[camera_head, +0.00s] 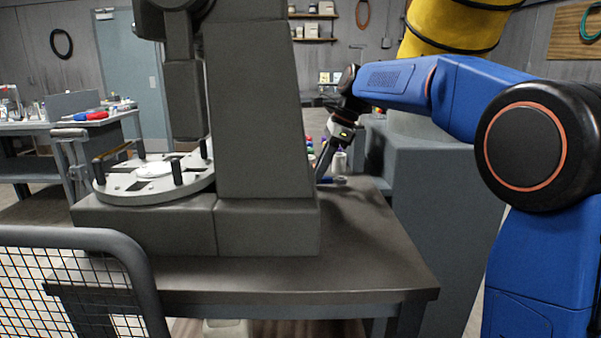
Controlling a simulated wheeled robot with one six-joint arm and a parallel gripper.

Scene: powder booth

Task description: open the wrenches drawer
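No drawer front, handle or label reading wrenches can be made out in the head view. My blue arm comes in from the right, and its dark wrist points down and left behind the grey machine column. My gripper (325,163) is small and dark, low over the far right part of the dark table (370,270). Its fingertips are partly lost against the column, so I cannot tell whether they are apart. A small blue item (334,181) lies on the table close by the fingers.
A grey machine (262,110) with a round plate (152,182) stands on the table. A grey-blue pedestal (440,210) under a yellow arm (450,25) stands right of the table. Mesh guard (70,285) is front left. A workbench (75,124) is behind left.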

